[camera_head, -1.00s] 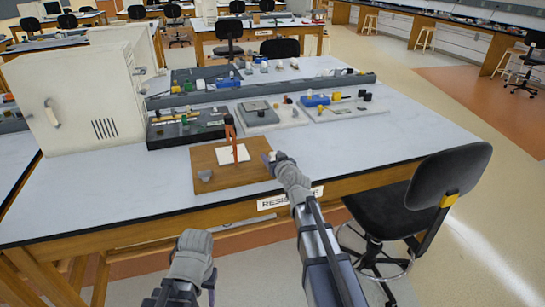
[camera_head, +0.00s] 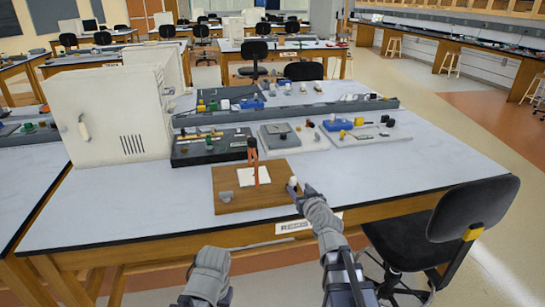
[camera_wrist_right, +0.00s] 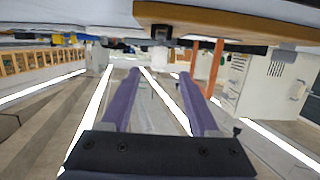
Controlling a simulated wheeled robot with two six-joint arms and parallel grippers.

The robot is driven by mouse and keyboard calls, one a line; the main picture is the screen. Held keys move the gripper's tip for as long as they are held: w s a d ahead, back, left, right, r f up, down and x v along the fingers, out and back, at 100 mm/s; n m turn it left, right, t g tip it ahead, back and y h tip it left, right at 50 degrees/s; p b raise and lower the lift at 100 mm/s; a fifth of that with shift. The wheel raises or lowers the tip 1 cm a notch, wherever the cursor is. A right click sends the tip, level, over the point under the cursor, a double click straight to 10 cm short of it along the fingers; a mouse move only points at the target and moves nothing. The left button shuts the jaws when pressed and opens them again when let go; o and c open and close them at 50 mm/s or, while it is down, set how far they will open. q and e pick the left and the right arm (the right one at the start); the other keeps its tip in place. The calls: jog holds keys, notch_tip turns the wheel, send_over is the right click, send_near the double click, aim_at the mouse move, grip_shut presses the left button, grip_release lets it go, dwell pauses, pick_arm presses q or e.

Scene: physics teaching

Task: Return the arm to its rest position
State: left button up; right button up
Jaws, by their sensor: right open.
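My right gripper (camera_head: 303,192) is at the right front corner of a brown wooden board (camera_head: 232,203) on the lab table. In the right wrist view its two purple fingers (camera_wrist_right: 159,74) are spread apart with nothing between them. A small pale knob (camera_head: 293,182) on the board's right end is just beyond the fingertips; I cannot tell if they touch it. The grey end of my left arm (camera_head: 210,268) shows at the bottom of the head view, in front of the table; its fingers cannot be made out.
The board carries a white square (camera_head: 243,178), an orange upright (camera_head: 256,165) and a grey block (camera_head: 226,197). Apparatus trays (camera_head: 213,147) stand behind it. A white cabinet (camera_head: 115,120) is at the left. A black chair (camera_head: 470,210) stands right of my right arm.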

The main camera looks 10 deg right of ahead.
jog(key=s+a+f+n+g+y+p, duration=0.2)
jog(key=s+a+f+g, duration=0.25)
jog(key=a, duration=0.35)
jog(key=s+a+f+n+g+y+p, duration=0.1)
jog(key=s+a+f+n+g, duration=0.1)
jog(key=s+a+f+g, duration=0.5)
pick_arm(q)
notch_tip(320, 180, up, 5)
jog(key=shift+r+p, duration=0.1)
jog(key=shift+p, duration=0.95)
pick_arm(e)
jog(key=s+a+g+h, duration=0.2)
jog(key=s+g+h, duration=0.2)
jog(key=s, duration=1.2)
jog(key=shift+a+m+h, duration=0.25)
jog(key=shift+m+h, duration=0.05)
jog(key=shift+h, duration=0.2)
